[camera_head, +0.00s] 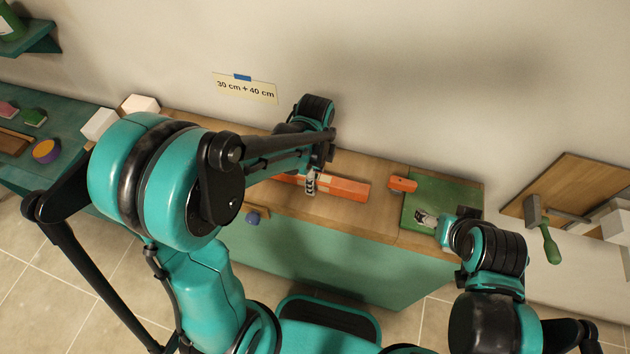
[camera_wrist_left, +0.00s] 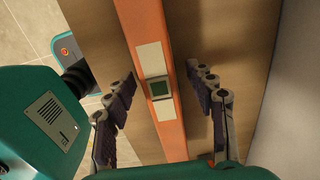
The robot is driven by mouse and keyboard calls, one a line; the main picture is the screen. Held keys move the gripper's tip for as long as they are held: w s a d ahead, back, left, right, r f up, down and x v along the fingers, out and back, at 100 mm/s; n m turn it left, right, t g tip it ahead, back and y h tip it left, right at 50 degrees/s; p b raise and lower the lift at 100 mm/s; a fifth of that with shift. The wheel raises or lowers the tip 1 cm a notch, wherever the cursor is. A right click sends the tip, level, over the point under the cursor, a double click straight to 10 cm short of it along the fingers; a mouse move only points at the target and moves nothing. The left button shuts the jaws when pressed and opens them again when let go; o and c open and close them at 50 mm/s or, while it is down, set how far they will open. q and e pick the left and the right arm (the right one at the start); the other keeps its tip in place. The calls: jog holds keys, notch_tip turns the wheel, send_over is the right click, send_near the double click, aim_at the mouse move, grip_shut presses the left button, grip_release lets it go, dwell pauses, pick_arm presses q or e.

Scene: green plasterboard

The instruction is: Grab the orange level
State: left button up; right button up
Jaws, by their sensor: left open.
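The orange level (camera_head: 348,189) lies along the wooden top of the teal bench in the head view. My left gripper (camera_head: 311,183) is above its middle and hides part of it. In the left wrist view, the level (camera_wrist_left: 145,25) runs from top to bottom, with a pale panel and small dark display. My left gripper (camera_wrist_left: 161,80) is open and empty, with one finger on each side of the level and gaps visible. My right gripper (camera_head: 427,218) is over the green board, away from the level; its finger gap is too small to judge.
A green board (camera_head: 447,190) lies at the bench's right end, with a small orange tool (camera_head: 403,184) at its left edge. A green-handled tool (camera_head: 546,240) is at the far right. The wall behind the bench bears a paper sign (camera_head: 245,87).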

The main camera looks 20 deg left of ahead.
pick_arm(q)
jog(key=shift+c, duration=0.3)
grip_shut()
jog(key=shift+r, duration=0.1)
